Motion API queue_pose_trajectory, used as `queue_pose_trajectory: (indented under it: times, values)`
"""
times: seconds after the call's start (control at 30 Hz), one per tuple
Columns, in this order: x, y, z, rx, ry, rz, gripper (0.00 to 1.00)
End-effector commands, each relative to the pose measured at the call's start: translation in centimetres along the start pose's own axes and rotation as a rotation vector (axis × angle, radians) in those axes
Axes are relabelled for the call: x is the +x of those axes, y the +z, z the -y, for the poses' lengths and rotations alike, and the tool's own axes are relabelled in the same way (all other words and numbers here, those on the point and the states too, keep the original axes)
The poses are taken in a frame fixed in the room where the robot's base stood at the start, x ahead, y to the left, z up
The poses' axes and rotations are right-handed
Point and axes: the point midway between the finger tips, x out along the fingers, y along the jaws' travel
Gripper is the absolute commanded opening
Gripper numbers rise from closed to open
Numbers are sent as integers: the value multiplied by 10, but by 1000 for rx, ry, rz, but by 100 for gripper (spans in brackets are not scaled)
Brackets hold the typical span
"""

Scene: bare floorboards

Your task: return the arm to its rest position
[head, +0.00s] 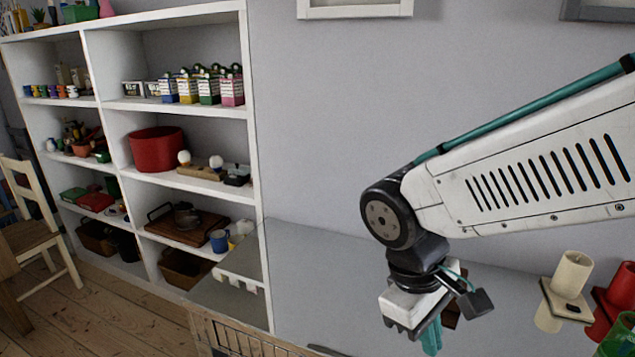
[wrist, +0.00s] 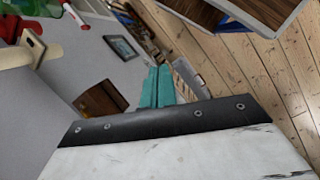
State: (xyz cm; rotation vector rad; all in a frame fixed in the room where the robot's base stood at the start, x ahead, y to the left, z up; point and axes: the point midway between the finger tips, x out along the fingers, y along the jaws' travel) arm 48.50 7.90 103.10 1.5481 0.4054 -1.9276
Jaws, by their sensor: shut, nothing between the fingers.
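My arm (head: 525,165) comes in from the right edge of the head view and bends down at a dark joint. My gripper (head: 432,338) hangs below that joint at the lower right of centre, in front of the grey wall and pointing down. Its teal fingers are shut with nothing between them, and the tips are near the bottom of the picture. In the wrist view my gripper (wrist: 159,85) shows as two teal fingers side by side, touching and empty.
A white shelf unit (head: 251,130) with many items stands at the left, apart from my gripper. A cream cylinder on a square plate (head: 572,275) and a red one (head: 622,285) are right of my gripper. A wooden chair (head: 35,230) stands far left on floorboards.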

Motion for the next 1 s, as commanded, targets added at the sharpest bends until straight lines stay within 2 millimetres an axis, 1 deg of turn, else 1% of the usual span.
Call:
queue_pose_trajectory:
  times: [0.03, 0.2, 0.3, 0.43, 0.5, 0.6, 1.0]
  values:
    - [-4, 19, -8, 90, -42, -30, 0]
    - [-13, 69, -21, 346, -160, -126, 0]
    - [-16, 93, -27, 469, -201, -193, 0]
    - [-22, 117, -38, 595, -203, -273, 0]
    - [-26, 126, -44, 644, -195, -304, 0]
    - [-28, 132, -50, 682, -189, -321, 0]
    - [-27, 133, -51, 692, -189, -319, 0]
